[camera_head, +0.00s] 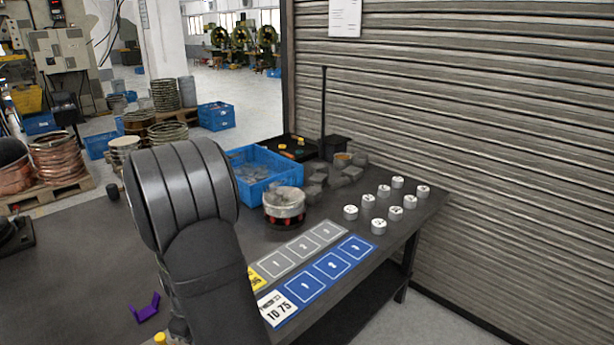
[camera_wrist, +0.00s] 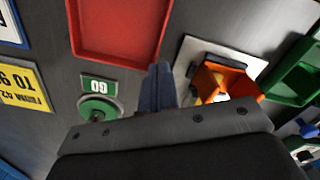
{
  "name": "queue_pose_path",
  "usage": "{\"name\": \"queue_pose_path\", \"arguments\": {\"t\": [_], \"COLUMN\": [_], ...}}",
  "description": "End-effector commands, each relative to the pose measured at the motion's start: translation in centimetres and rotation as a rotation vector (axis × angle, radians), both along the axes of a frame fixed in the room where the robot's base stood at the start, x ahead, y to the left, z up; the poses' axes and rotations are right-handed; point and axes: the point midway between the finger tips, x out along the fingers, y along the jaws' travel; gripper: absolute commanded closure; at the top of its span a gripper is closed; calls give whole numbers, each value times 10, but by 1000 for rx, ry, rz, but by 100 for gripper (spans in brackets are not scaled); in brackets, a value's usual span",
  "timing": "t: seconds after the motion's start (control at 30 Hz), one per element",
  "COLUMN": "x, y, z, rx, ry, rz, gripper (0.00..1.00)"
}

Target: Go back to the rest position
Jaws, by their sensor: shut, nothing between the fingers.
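My gripper (camera_wrist: 158,88) shows in the wrist view with its two dark fingers pressed together and nothing between them. It is over the dark table (camera_wrist: 212,14), between a red tray (camera_wrist: 120,30) and an orange holder (camera_wrist: 225,82) on a light plate. In the head view my dark arm fills the left middle and the fingers are hidden.
The head view shows a blue crate (camera_head: 262,172), a round canister (camera_head: 284,205), several small white-topped cylinders (camera_head: 379,226), and grey and blue numbered mats (camera_head: 330,264) on the table. A purple piece (camera_head: 146,309) lies at front left. A green bin (camera_wrist: 292,75) stands right in the wrist view.

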Motion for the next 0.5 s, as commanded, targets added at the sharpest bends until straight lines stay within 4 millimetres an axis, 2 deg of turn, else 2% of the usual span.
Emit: {"name": "queue_pose_path", "arguments": {"t": [0.3, 0.5], "x": [1, 0], "y": [0, 0], "z": [59, 83], "rx": [3, 1], "ry": [-3, -1], "rz": [0, 0], "gripper": [100, 100]}}
